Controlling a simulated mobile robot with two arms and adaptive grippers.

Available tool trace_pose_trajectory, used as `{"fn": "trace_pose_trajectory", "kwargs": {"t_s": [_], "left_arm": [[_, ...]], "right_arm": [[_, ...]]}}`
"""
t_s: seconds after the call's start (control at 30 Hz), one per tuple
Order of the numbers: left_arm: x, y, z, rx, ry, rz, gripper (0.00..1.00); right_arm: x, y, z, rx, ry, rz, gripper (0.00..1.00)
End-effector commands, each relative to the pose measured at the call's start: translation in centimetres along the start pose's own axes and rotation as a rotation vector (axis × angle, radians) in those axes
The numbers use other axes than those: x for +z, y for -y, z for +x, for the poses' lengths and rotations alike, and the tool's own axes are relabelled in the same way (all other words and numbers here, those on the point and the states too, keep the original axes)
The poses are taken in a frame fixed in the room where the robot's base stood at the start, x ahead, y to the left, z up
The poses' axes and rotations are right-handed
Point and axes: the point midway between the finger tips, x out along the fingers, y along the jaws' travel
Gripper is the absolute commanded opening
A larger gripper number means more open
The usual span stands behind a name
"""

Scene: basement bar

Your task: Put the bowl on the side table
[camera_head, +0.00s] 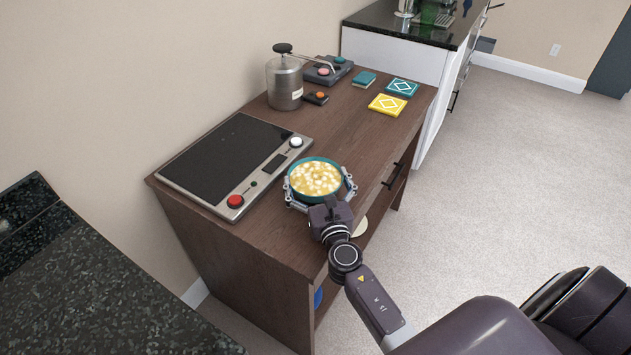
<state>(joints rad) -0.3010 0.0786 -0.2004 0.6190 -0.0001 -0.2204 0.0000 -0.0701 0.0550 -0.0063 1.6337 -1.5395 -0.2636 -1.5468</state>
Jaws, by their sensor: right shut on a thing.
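The bowl (315,179) has a teal rim and is filled with a yellowish food with pale chunks. It is upright at the front part of the brown wooden side table (350,142), right of the cooktop. My right gripper (320,186) reaches in from the lower right, and its fingers are closed around the bowl's two sides. I cannot tell whether the bowl's base touches the tabletop, since the gripper hides it. My left gripper is not in view.
A cooktop (225,160) with red and white knobs fills the table's near left. A glass canister (284,82), small devices (328,70) and coasters in yellow (387,104) and teal (402,87) stand farther back. The table's middle is bare. A dark stone counter (100,290) is at lower left.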

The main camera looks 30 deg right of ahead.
Motion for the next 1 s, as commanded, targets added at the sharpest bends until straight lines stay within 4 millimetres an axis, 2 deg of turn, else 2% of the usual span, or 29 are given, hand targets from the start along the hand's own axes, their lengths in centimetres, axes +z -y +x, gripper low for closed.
{"fn": "trace_pose_trajectory", "kwargs": {"t_s": [0.3,0.33,0.37,0.73,0.87,1.0], "left_arm": [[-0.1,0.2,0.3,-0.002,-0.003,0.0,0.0],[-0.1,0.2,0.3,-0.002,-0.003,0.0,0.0],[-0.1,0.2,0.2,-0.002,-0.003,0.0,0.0],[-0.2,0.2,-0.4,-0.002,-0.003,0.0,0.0],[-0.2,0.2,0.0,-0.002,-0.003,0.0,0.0],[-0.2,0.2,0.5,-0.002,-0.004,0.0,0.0]], "right_arm": [[-0.2,0.0,0.1,0.0,0.003,0.0,0.58],[-0.3,0.0,0.0,0.0,0.001,0.0,0.98],[-0.2,0.0,0.0,0.0,0.001,0.0,1.0],[0.4,0.0,0.0,0.0,0.0,0.001,1.0],[-0.1,0.0,-1.9,0.001,-0.002,0.0,1.0],[-0.2,0.0,-5.0,0.001,-0.003,0.001,1.0]]}}
